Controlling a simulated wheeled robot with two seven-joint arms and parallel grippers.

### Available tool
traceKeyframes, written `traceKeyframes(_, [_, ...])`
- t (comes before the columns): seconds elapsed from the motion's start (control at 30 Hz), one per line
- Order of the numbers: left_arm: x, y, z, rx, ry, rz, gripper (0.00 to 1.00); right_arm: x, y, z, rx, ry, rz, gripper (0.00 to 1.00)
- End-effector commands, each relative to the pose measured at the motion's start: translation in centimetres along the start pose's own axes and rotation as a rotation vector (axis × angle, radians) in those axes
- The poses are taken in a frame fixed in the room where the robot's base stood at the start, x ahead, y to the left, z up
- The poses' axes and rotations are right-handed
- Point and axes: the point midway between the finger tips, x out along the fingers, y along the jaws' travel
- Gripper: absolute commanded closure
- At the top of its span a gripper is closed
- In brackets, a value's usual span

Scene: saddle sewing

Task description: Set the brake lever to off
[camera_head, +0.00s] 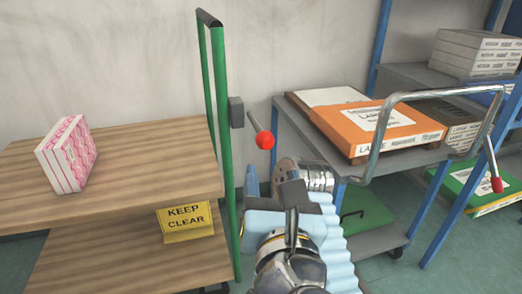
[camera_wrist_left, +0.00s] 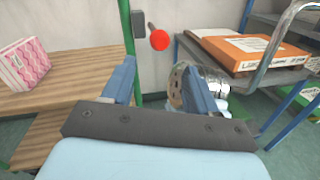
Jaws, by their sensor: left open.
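The brake lever (camera_head: 262,133) is a thin rod with a red ball knob, beside a dark grey box (camera_head: 236,112) on the green post of the wooden cart. The rod slants down to the right, with the knob at its lower end. In the left wrist view the red knob (camera_wrist_left: 159,40) shows just beyond and above the gap between the fingers. My left gripper (camera_head: 268,180) is open and empty, below the knob and apart from it; it also shows in the left wrist view (camera_wrist_left: 158,66). My right gripper is not seen.
The wooden cart (camera_head: 110,150) at left carries a pink-and-white box (camera_head: 67,153) and a yellow "KEEP CLEAR" sign (camera_head: 186,221). At right, a grey cart (camera_head: 300,128) holds an orange box (camera_head: 380,124). Another red-gripped lever (camera_head: 496,184) is on its handle. Shelves stand behind.

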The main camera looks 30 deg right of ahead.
Motion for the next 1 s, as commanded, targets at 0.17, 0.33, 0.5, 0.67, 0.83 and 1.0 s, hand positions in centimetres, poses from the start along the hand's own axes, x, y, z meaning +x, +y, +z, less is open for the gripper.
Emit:
traceKeyframes(0.17, [4.2, 0.1, -0.1, -0.003, 0.005, 0.004, 0.42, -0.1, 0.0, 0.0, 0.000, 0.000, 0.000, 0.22])
traceKeyframes(0.33, [8.0, 0.1, -0.1, -0.004, 0.004, 0.004, 0.42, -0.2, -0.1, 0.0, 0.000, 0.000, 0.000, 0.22])
traceKeyframes(0.5, [10.6, 0.1, -0.1, -0.005, 0.005, 0.002, 0.42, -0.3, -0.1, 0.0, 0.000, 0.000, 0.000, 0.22])
traceKeyframes(0.67, [11.6, 0.2, -0.1, -0.004, 0.003, 0.003, 0.42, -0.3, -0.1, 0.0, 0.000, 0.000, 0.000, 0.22])
traceKeyframes(0.83, [11.7, 0.2, -0.1, -0.004, 0.003, 0.002, 0.42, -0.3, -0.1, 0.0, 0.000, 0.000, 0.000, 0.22])
traceKeyframes(1.0, [11.7, 0.2, -0.1, -0.005, 0.003, 0.002, 0.52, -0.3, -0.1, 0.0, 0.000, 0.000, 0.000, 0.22])
